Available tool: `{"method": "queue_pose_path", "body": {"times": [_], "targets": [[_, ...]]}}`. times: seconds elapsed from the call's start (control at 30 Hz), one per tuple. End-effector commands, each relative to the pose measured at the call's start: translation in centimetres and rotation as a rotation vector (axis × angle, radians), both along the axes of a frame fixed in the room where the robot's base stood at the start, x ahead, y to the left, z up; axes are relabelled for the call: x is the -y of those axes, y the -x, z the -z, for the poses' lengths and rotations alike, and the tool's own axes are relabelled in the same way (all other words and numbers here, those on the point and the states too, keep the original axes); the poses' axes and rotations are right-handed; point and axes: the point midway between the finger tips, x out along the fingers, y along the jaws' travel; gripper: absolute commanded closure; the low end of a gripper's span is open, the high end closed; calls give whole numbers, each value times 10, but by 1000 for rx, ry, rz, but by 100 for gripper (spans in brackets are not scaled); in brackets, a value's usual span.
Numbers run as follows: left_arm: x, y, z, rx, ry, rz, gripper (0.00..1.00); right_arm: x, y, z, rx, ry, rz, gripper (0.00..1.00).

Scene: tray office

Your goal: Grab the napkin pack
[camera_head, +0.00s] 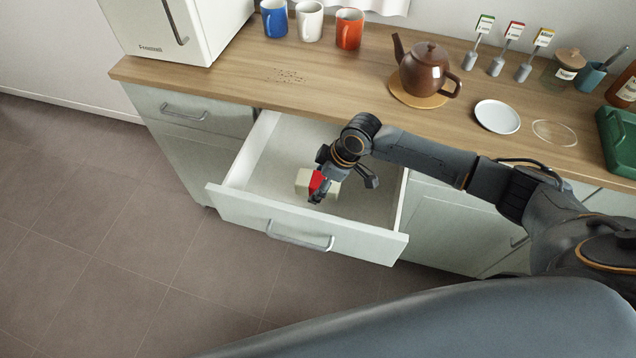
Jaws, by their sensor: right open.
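The napkin pack appears to be the cream block (302,181) lying on the floor of the open drawer (264,217). My right gripper (343,190) reaches down into the drawer with its fingers spread, over the right part of the block. One finger covers part of the block and the other is to its right. A red patch shows beside the left finger; I cannot tell whether it belongs to the block. I cannot tell whether the fingers touch the block. My left gripper is out of view.
The drawer's walls and front panel surround my right gripper. The wooden counter (225,85) lies behind, with a brown teapot (424,70), a white saucer (497,117) and mugs such as the orange one (349,29). The rest of the drawer looks empty.

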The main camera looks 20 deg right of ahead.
Motion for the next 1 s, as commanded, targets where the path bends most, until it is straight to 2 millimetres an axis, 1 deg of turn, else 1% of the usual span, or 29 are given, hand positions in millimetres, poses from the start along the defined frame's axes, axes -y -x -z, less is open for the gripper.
{"method": "queue_pose_path", "body": {"times": [0.1,0.2,0.93,0.97,1.0], "targets": [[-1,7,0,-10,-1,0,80,0,0,0,1,0,0,22],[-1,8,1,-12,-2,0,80,0,0,0,0,0,0,22],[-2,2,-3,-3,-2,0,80,0,0,5,0,0,0,22],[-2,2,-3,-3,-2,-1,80,0,0,5,0,0,0,24],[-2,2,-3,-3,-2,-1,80,0,0,5,0,0,0,32]]}}
